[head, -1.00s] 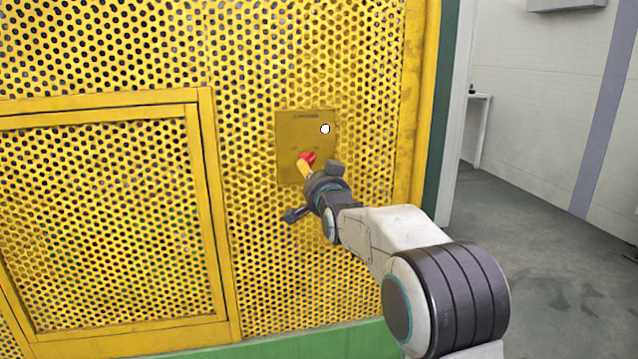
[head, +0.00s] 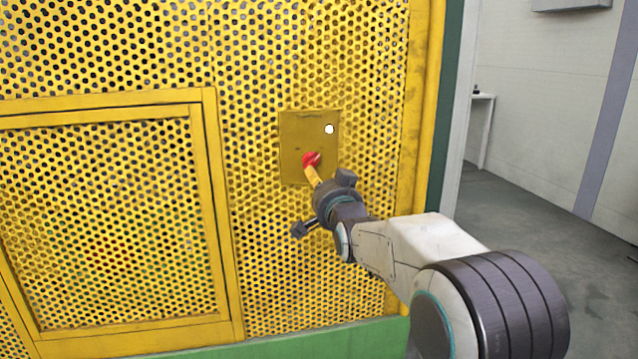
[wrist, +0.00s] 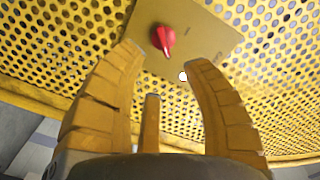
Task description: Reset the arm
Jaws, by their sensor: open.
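My gripper (head: 313,177) is in front of the yellow control plate (head: 293,122), just below the red knob (head: 311,159) in the head view. In the wrist view my gripper (wrist: 166,58) has its yellow segmented fingers spread, with nothing between them. The red knob (wrist: 163,38) shows beyond the fingertips, closer to the left one, and seems apart from them. The plate (wrist: 207,35) also carries a small white button (wrist: 183,77), near the right fingertip in the picture.
A yellow perforated guard wall (head: 250,60) stands close in front of me, with a framed panel (head: 110,220) at left and a green base (head: 290,343). To the right is open grey floor (head: 540,260), with a small white table (head: 483,125) farther back.

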